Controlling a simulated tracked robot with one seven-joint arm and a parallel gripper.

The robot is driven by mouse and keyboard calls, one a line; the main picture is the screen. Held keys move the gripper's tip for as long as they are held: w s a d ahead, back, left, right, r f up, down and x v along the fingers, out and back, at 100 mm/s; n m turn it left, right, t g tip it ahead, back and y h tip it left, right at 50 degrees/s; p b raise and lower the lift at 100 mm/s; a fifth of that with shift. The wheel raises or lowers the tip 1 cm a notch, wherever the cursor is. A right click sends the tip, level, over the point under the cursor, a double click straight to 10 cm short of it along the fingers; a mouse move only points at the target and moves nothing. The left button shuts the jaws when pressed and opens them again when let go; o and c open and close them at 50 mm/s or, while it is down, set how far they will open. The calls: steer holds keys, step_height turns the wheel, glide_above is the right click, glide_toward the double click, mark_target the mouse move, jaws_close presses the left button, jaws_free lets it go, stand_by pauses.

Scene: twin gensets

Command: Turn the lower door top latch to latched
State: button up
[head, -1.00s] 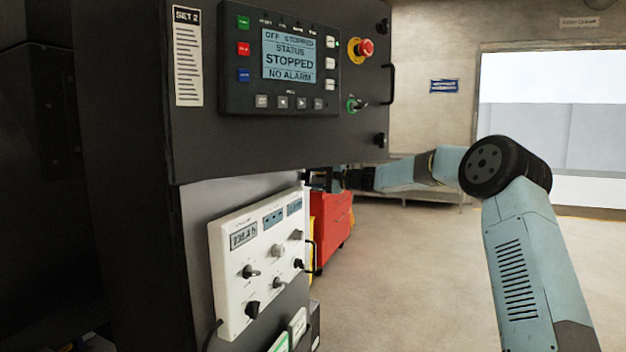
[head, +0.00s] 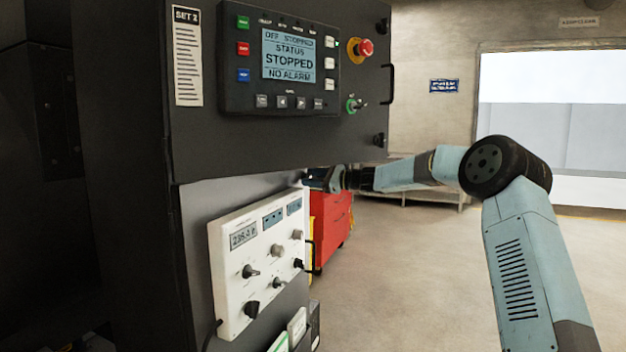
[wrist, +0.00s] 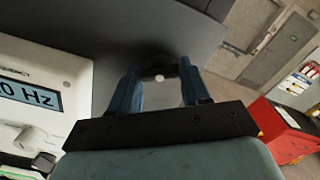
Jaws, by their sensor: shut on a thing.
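The lower door top latch (wrist: 158,72) is a small dark piece with a pale round spot, on the grey door face in the wrist view. My gripper (wrist: 157,84) has its two blue fingers on either side of the latch and is shut on it. The finger ends and part of the latch are dark and hard to make out, so I cannot tell its exact angle. In the head view my wrist (head: 338,179) reaches in under the upper control panel (head: 215,140), and the fingers and the latch are hidden there.
A white instrument box (head: 225,290) with knobs and displays sits close left of my gripper; its edge (wrist: 82,75) shows in the wrist view. A red tool cabinet (head: 332,228) stands behind. The floor (head: 410,290) in front is clear.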

steer(key=m, duration=0.6)
steer(key=shift+f, duration=0.15)
steer(key=shift+m, duration=0.3)
steer(key=o, duration=1.1)
steer(key=shift+c, duration=0.2)
steer(key=v, duration=1.3)
steer(key=shift+d, duration=0.35)
